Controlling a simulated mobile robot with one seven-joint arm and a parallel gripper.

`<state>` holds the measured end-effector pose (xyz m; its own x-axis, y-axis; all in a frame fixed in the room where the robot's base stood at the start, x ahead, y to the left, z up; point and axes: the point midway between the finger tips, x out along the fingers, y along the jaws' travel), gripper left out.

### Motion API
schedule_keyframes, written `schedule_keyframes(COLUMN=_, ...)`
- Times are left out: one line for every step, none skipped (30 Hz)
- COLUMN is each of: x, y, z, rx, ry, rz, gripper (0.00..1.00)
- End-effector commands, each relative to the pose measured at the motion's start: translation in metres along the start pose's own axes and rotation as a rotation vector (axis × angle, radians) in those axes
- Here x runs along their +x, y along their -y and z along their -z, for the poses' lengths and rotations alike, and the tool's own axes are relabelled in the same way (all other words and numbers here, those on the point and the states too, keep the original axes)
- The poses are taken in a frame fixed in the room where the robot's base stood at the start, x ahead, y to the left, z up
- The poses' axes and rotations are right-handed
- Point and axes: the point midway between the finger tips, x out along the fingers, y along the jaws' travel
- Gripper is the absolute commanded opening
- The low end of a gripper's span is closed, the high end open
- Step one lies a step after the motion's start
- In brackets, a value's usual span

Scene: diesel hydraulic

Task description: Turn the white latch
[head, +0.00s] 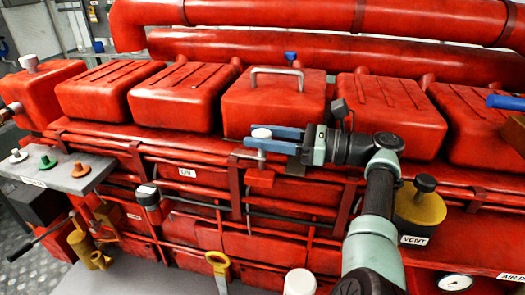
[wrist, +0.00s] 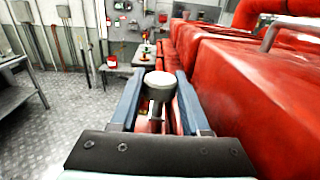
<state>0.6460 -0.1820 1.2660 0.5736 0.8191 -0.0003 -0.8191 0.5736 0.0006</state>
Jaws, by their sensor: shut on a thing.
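The white latch (head: 261,133) has a round white cap on a grey stem, in front of the red cover with the grey handle in the head view. My gripper (head: 249,136) reaches it from the right, its two blue fingers on either side of it. In the wrist view the white cap (wrist: 160,79) stands upright between the fingertips, and my gripper (wrist: 160,88) is shut on the latch. The stem runs down between the fingers, and its lower end is partly hidden.
Red engine covers (head: 175,97) line the back, with thick red pipes (head: 330,16) above. A yellow vent valve (head: 420,208) stands right of my arm. A grey panel with small knobs (head: 62,174) is at left. A yellow-handled tool (head: 217,265) and a white cap (head: 300,282) are in front.

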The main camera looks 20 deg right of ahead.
Motion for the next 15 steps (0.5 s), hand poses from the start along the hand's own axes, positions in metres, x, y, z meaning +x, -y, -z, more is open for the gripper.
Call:
schedule_keyframes(x=0.0005, y=0.0003, z=0.0012, rx=-0.003, ry=0.004, rz=-0.008, gripper=0.0)
schedule_keyframes(x=0.0006, y=0.0002, z=0.0011, rx=-0.002, ry=0.004, rz=-0.012, gripper=0.0)
schedule_keyframes(x=0.0008, y=0.0001, z=0.0004, rx=-0.002, ry=0.004, rz=-0.017, gripper=0.0)
schedule_keyframes(x=0.0008, y=0.0001, z=0.0, rx=-0.003, ry=0.003, rz=-0.02, gripper=0.0)
schedule_keyframes(x=0.0009, y=0.0001, z=0.0001, rx=-0.002, ry=0.003, rz=-0.023, gripper=0.0)
schedule_keyframes(x=0.0009, y=0.0001, z=-0.0002, rx=-0.002, ry=0.003, rz=-0.026, gripper=0.0)
schedule_keyframes(x=0.0008, y=0.0002, z=-0.0008, rx=-0.003, ry=0.003, rz=-0.027, gripper=0.0)
schedule_keyframes(x=0.0008, y=0.0002, z=-0.0011, rx=-0.003, ry=0.003, rz=-0.029, gripper=0.0)
schedule_keyframes(x=0.0008, y=0.0001, z=-0.0013, rx=-0.003, ry=0.003, rz=-0.03, gripper=0.0)
schedule_keyframes(x=0.0008, y=0.0001, z=-0.0014, rx=-0.003, ry=0.003, rz=-0.031, gripper=0.0)
schedule_keyframes(x=0.0008, y=0.0001, z=-0.0015, rx=-0.003, ry=0.003, rz=-0.032, gripper=0.0)
schedule_keyframes(x=0.0009, y=0.0, z=-0.0017, rx=-0.003, ry=0.003, rz=-0.033, gripper=0.0)
schedule_keyframes(x=0.0009, y=0.0, z=-0.0019, rx=-0.003, ry=0.003, rz=-0.033, gripper=0.0)
schedule_keyframes(x=0.0009, y=0.0, z=-0.002, rx=-0.003, ry=0.003, rz=-0.033, gripper=0.0)
schedule_keyframes(x=0.001, y=0.0, z=-0.0021, rx=-0.003, ry=0.003, rz=-0.033, gripper=0.0)
